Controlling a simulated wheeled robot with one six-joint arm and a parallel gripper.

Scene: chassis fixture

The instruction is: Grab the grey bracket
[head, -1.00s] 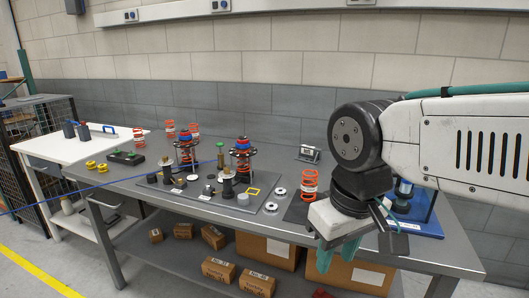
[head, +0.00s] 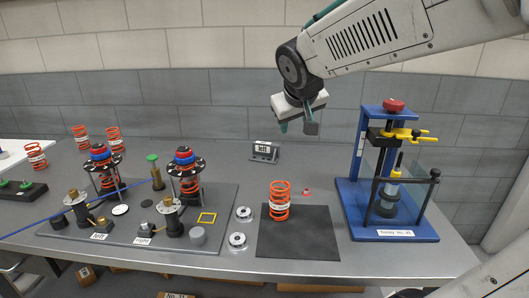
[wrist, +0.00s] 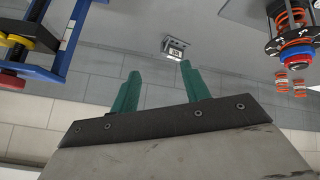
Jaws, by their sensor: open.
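My gripper (head: 298,126) is open and empty, raised above the back of the bench near the wall. In the wrist view its two green fingers (wrist: 160,72) stand apart with nothing between them. Two dark posts with brass tops (head: 172,217) stand near the labels "left" and "right". The plate is well below and left of my gripper.
An orange spring (head: 279,201) stands on a dark mat (head: 298,240). A blue press (head: 405,235) stands right. Two spring assemblies (head: 186,175) rise from the plate.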

